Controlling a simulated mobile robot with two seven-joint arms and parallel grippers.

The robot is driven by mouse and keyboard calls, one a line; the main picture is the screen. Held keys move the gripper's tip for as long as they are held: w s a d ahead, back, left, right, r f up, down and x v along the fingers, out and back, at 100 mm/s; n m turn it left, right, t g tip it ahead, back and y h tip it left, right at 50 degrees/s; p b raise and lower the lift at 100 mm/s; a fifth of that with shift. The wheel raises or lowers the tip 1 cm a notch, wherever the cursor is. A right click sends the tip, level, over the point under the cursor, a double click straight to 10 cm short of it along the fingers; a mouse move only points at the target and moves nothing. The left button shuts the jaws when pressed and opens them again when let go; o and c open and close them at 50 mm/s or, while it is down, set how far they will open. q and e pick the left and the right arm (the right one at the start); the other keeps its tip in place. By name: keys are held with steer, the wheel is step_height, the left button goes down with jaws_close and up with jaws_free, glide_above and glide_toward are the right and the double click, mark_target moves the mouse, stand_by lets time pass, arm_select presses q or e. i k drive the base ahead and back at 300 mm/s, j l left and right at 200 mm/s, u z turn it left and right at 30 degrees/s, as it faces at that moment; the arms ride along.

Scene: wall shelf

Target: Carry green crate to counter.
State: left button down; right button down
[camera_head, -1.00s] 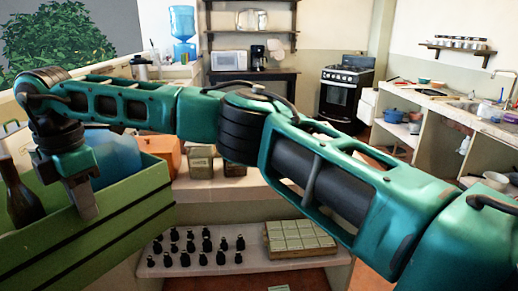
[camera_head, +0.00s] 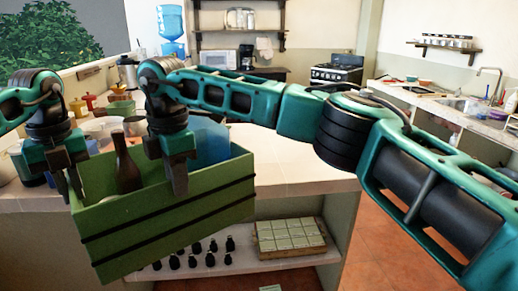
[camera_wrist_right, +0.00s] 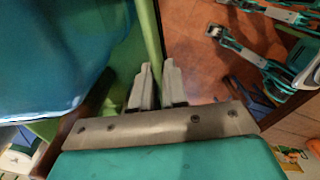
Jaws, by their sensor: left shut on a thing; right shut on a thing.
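The green crate (camera_head: 170,228) hangs in front of the near counter (camera_head: 300,172) in the head view, overlapping its front edge. It holds a dark brown bottle (camera_head: 127,168) and a large blue object (camera_head: 209,146). My left gripper (camera_head: 74,188) is shut on the crate's left end. My right gripper (camera_head: 179,182) is shut on its near long rim. The right wrist view shows the right fingers (camera_wrist_right: 157,90) on either side of the green rim (camera_wrist_right: 147,35), with the blue object (camera_wrist_right: 60,60) beside them. Whether the crate touches the counter is unclear.
Jars and containers (camera_head: 95,105) stand on the counter's left part, behind my arms. Its top is bare right of the crate. Small dark bottles (camera_head: 205,255) and a box of pale blocks (camera_head: 290,237) sit on the lower shelf. A sink counter (camera_head: 450,105) is far right.

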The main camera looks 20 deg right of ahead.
mark_target(296, 160)
steer(key=z, duration=0.65)
steer(key=i+z, duration=0.25)
steer(key=z, duration=0.15)
steer(key=i+j, duration=0.15)
steer(key=i, duration=0.35)
steer(key=i+j, duration=0.1)
steer(key=i, duration=0.35)
